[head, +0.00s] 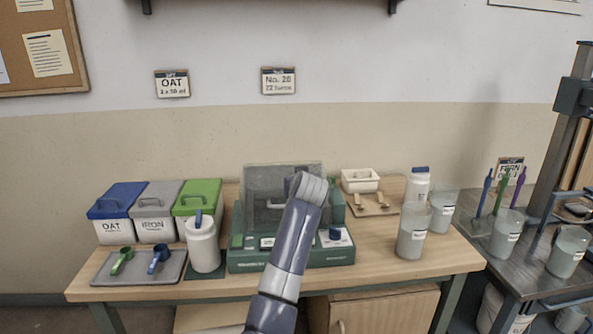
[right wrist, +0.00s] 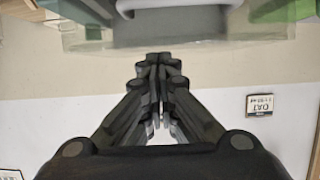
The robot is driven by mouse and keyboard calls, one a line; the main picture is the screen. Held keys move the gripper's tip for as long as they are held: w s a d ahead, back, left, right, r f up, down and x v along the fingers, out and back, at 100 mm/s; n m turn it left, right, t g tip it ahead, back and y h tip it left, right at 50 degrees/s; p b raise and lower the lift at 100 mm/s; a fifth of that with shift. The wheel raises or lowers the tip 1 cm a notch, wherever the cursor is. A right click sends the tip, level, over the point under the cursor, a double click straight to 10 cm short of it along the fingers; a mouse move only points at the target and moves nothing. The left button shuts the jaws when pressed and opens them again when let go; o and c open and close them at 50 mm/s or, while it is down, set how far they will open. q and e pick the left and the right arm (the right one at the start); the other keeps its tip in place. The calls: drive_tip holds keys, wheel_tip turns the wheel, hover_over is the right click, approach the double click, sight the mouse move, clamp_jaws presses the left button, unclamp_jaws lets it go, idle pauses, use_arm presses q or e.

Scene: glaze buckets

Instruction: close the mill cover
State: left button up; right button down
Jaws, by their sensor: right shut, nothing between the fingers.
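The mill (head: 290,257) is a green machine on the wooden table. Its clear cover (head: 265,180) stands raised and roughly upright at the back, with a pale handle on its face. My right arm reaches up in front of the mill and hides part of it and of the cover; its gripper is hidden in the head view. In the right wrist view my right gripper (right wrist: 158,60) is shut and empty. The cover's edge and handle (right wrist: 125,9) show beyond the fingertips, at the top of that upside-down picture; I cannot tell whether they touch. My left gripper is not in view.
Left of the mill are a white jar (head: 202,247), a grey tray (head: 172,271) with two scoops, and lidded bins, blue (head: 116,196), grey (head: 157,195) and green (head: 198,192). To the right are a beaker (head: 412,239) and a white dish (head: 360,181). The front right tabletop is clear.

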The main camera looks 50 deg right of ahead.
drive_tip(key=shift+s+a+f, duration=0.95)
drive_tip(key=shift+s+f, duration=0.05)
drive_tip(key=shift+f, duration=2.15)
wheel_tip(320, 180, up, 4)
drive_tip(key=r+p, duration=0.1)
drive_tip(key=p, duration=0.3)
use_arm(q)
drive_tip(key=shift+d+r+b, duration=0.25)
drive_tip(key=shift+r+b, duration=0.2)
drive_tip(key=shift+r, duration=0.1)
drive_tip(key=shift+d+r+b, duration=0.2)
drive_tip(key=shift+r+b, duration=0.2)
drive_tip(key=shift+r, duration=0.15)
use_arm(e)
drive_tip(key=s+a+f, duration=0.2)
drive_tip(key=s+a, duration=0.4)
drive_tip(key=s, duration=0.1)
drive_tip(key=shift+s+f, duration=0.15)
drive_tip(key=shift+f, duration=0.05)
